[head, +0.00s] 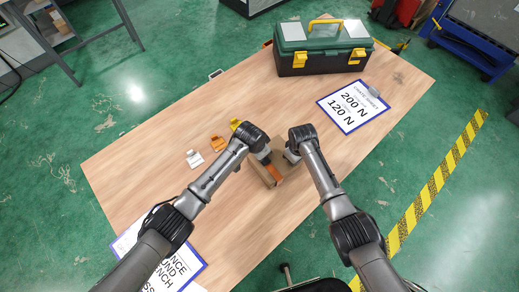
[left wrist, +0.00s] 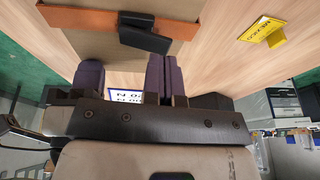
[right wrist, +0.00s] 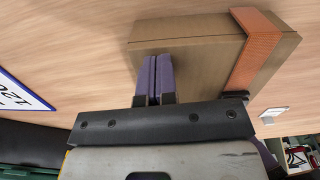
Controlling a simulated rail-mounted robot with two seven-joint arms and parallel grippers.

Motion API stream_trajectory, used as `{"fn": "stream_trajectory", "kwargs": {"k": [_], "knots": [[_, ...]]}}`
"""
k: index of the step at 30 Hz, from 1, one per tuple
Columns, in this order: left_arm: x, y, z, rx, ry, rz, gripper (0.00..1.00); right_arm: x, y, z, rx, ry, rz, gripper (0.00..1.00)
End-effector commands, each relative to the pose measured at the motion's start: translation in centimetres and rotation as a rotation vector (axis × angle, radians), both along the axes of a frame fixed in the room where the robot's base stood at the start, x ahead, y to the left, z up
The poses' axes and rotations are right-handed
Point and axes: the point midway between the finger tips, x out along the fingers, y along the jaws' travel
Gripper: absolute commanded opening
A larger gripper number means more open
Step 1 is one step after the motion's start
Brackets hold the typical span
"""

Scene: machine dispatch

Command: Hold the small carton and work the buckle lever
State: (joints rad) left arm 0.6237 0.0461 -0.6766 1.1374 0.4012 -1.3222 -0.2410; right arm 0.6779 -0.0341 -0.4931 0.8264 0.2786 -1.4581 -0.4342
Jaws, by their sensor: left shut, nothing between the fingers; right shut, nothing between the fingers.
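The small brown carton (head: 259,171) lies on the wooden table between my two grippers, with an orange strap (head: 276,173) around it. The left wrist view shows the strap (left wrist: 75,35) and a black buckle lever (left wrist: 146,34) on the carton. My left gripper (head: 265,157) is shut and empty close over the carton, its fingertips (left wrist: 165,58) just short of the buckle in the picture. My right gripper (head: 291,156) is shut and empty. In the right wrist view its fingertips (right wrist: 154,60) overlap the carton's face (right wrist: 195,50); I cannot tell whether they touch.
White (head: 194,158), orange (head: 217,143) and yellow (head: 235,124) tags lie left of the carton. A green toolbox (head: 322,48) stands at the table's far end, near a "200 N / 120 N" sheet (head: 353,104). Another sheet (head: 176,270) lies at the near left. The right table edge is clear.

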Motion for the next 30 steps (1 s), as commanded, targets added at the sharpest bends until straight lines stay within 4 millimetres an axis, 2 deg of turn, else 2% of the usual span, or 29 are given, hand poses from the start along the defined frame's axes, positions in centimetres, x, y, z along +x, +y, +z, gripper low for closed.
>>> {"fn": "stream_trajectory", "kwargs": {"k": [6, 17, 30], "knots": [[0.2, 0.1, -0.9, 0.000, 0.000, -0.001, 0.00, -0.3, -0.1, -0.5, -0.002, 0.008, -0.001, 0.00], [0.2, 0.2, -1.0, -0.002, 0.002, 0.000, 0.00, -0.3, -0.1, -0.5, -0.002, 0.008, -0.001, 0.00], [0.9, 0.8, -3.0, -0.086, 0.096, 0.000, 0.00, -0.3, -0.1, -0.5, -0.002, 0.008, -0.001, 0.00]]}}
